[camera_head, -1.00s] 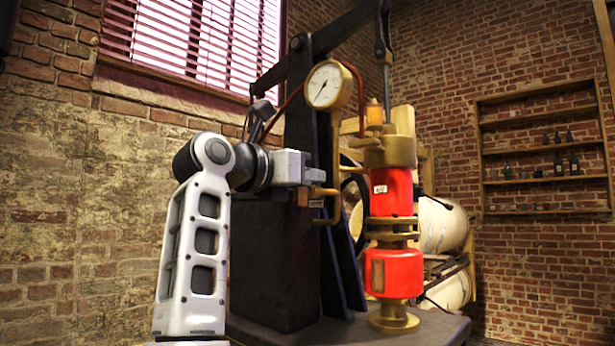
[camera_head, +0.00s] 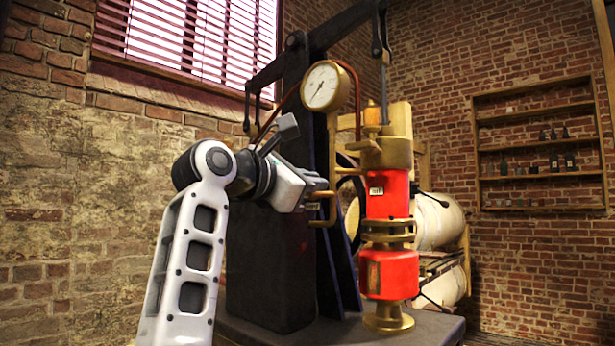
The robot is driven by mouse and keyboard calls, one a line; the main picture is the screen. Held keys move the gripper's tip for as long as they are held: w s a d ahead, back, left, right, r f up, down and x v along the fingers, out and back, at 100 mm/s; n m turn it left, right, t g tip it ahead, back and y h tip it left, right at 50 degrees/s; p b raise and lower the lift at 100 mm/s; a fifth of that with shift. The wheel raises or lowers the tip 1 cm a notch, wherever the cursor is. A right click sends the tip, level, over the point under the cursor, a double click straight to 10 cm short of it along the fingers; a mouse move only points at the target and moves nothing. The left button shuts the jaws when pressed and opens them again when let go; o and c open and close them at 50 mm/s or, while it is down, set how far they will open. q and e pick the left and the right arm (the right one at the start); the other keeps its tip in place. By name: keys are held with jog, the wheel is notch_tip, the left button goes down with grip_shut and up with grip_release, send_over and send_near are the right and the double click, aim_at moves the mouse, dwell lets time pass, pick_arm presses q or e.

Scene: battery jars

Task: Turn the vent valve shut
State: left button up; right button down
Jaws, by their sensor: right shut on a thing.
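The vent valve (camera_head: 329,209) appears to be the small brass fitting on the bent pipe, left of the red and brass pump cylinder (camera_head: 388,195). My right gripper (camera_head: 311,197) reaches it from the left and is shut on its handle. The fingers and the gripper body hide most of the handle, so its exact angle is hard to tell. The gripper is rolled, with its body tilted down to the right. My left gripper is out of view.
A round white gauge (camera_head: 325,86) sits above the valve. A dark upright frame (camera_head: 268,260) with an overhead beam stands close behind my gripper. Pale tanks (camera_head: 440,222) lie behind the cylinder. A wall shelf (camera_head: 537,146) with bottles is far right.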

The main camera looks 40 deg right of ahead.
pick_arm(q)
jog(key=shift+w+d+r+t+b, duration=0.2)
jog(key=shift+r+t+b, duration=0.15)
jog(key=shift+b, duration=0.2)
pick_arm(e)
jog(key=shift+s+f+m, duration=0.2)
jog(key=shift+f+m, duration=0.15)
jog(key=shift+m, duration=1.5)
jog(key=shift+s+f+m, duration=0.15)
jog(key=shift+f+m, duration=0.25)
jog(key=shift+m, duration=1.4)
jog(key=shift+s+f+m, duration=0.2)
jog(key=shift+f+m, duration=0.15)
jog(key=shift+m, duration=1.5)
jog(key=c, duration=1.5)
grip_release()
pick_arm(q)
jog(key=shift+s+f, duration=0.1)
